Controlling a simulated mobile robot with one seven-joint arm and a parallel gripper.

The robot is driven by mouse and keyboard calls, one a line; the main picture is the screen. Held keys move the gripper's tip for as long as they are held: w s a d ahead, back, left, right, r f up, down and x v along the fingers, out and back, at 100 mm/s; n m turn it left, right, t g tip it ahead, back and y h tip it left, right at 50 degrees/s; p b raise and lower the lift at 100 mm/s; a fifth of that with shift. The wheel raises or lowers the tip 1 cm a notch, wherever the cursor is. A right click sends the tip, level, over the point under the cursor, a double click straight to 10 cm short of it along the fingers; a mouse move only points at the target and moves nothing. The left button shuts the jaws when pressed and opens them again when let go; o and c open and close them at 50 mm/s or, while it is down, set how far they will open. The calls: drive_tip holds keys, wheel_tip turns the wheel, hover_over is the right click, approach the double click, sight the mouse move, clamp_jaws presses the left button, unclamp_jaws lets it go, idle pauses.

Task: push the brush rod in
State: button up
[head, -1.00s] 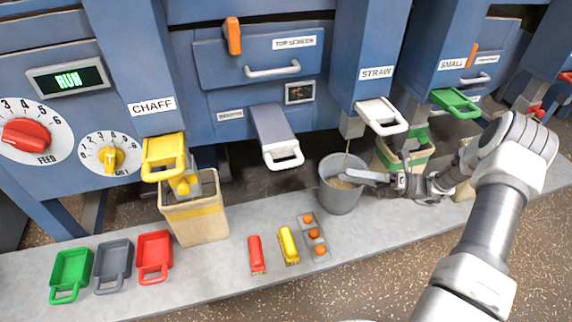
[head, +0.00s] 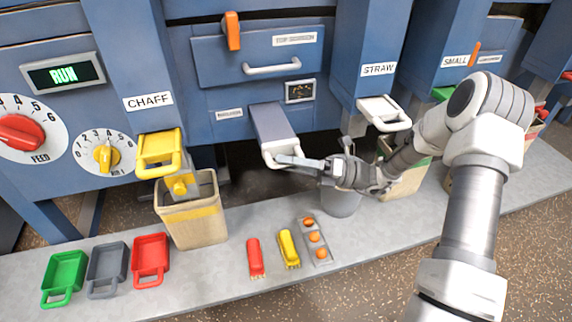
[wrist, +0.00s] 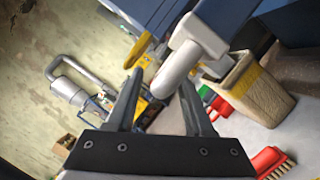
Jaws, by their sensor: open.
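The brush rod, which I take to be the grey bar (head: 273,127) with a white loop handle (head: 283,153), sticks out of the blue machine below the top screen drawer. My gripper (head: 287,161) is at the front of this handle in the head view. In the wrist view the white handle (wrist: 195,44) reaches between the two open fingers of my gripper (wrist: 161,77). Whether a finger touches it I cannot tell. The small label beside the bar is too blurred to read.
The chaff bin (head: 193,222) stands left under a yellow handle (head: 158,152). The grey bucket (head: 342,203) is partly hidden behind my arm. A red brush (head: 255,257), a yellow brush (head: 288,248) and several scoops lie on the ledge. The straw handle (head: 383,112) is to the right.

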drive_tip(key=shift+a, duration=0.1)
clamp_jaws()
drive_tip(key=shift+r, duration=0.1)
drive_tip(key=shift+a+r, duration=0.1)
idle(1.2)
